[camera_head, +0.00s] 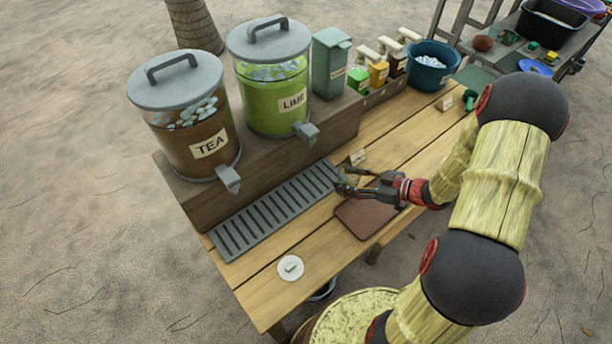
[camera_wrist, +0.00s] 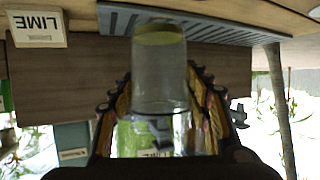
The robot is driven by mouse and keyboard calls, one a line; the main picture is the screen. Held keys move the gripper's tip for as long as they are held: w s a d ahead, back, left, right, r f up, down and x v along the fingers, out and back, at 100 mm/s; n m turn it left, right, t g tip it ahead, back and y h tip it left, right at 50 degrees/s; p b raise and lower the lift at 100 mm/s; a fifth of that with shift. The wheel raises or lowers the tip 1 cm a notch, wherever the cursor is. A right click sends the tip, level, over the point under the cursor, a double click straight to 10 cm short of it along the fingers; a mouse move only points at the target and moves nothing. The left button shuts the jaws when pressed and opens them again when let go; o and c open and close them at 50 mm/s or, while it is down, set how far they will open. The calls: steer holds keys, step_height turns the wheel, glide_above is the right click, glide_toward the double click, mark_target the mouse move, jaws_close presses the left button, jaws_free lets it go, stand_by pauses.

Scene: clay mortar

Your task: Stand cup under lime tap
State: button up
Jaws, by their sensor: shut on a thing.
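My gripper (camera_head: 347,184) is shut on a clear cup (camera_wrist: 160,75), which stands between the fingers in the wrist view. That view is upside down, and the cup looks upright with its pale yellow-green base toward the drip tray. In the head view the gripper is at the right end of the grey slatted drip tray (camera_head: 270,210), and the cup is hard to make out. The green lime dispenser (camera_head: 262,98) stands on the riser, with its grey lime tap (camera_head: 307,132) above and left of the gripper. I cannot tell whether the cup touches the tray.
The brown tea dispenser (camera_head: 195,125) and its tap (camera_head: 228,178) are at left. A small card (camera_head: 357,157) stands near the tray's right end; it reads LIME in the wrist view (camera_wrist: 37,28). A brown mat (camera_head: 365,218) and white disc (camera_head: 290,267) lie on the table.

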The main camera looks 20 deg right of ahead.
steer(key=shift+w+a+r+b+x, duration=0.1)
steer(key=shift+r+b+x, duration=0.25)
steer(key=shift+b+x, duration=1.35)
steer(key=shift+w+a+r+b+x, duration=0.1)
steer(key=shift+r+b+x, duration=0.25)
steer(key=shift+x, duration=2.7)
steer(key=shift+w+a+r+b+x, duration=0.15)
steer(key=shift+r+b+x, duration=0.5)
steer(key=shift+x, duration=1.7)
steer(key=shift+f, duration=0.3)
steer(key=shift+f, duration=0.1)
steer(key=o, duration=1.2)
steer(key=shift+c, duration=0.2)
